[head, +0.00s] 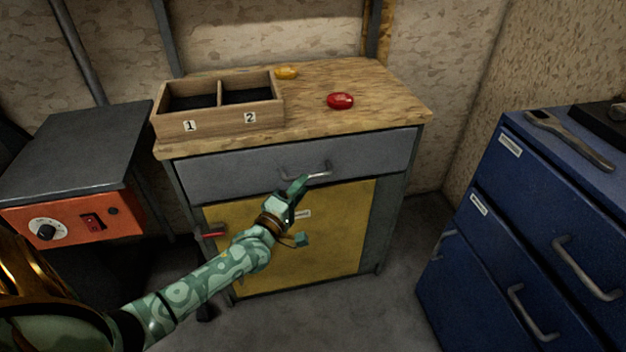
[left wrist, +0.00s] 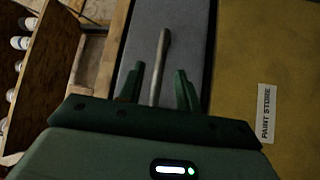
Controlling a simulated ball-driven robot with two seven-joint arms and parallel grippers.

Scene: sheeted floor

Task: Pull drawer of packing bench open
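The packing bench (head: 385,98) has a wooden top and a grey drawer (head: 225,178) under it, which looks closed. The drawer's metal handle (head: 318,175) is on the front, partly hidden by my left gripper (head: 299,185). In the left wrist view the handle bar (left wrist: 162,60) runs between the two green fingers of my left gripper (left wrist: 158,88). A gap shows on each side of the bar, so the gripper is open around it and not clamped. My right gripper is not in view.
A two-part wooden tray (head: 220,122), a red object (head: 340,101) and a yellow object (head: 286,73) are on the bench top. A yellow door (head: 345,235) is below the drawer. A blue cabinet (head: 530,210) stands right, an orange-fronted unit (head: 75,220) left. Floor in front is clear.

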